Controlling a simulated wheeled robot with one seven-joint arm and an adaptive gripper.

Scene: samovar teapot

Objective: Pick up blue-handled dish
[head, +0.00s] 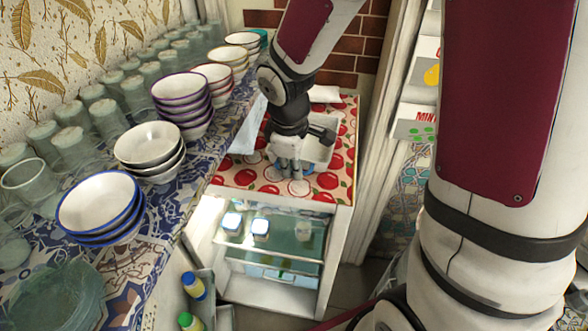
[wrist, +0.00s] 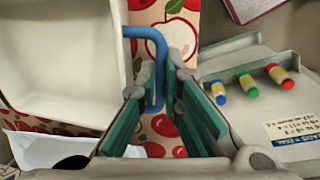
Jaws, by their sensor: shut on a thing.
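The blue-handled dish is a white rectangular dish (head: 318,149) at the apple-patterned counter top, partly hidden behind my gripper in the head view. Its pale inside (wrist: 60,55) fills the left of the wrist view. Its bent blue handle (wrist: 150,36) sticks out from the dish's right side there and runs down between my fingers. My gripper (wrist: 157,88) is shut on that handle, with one green-padded finger on each side. In the head view my gripper (head: 290,168) points down over the cloth. I cannot tell whether the dish touches the counter.
The red apple-patterned cloth (head: 240,178) covers the counter, with an open-fronted cabinet (head: 270,297) below. A long shelf (head: 190,190) at left carries stacked bowls (head: 97,203) and many glasses. A white door frame (head: 385,125) stands close at right. Several small colour-capped bottles show in the wrist view.

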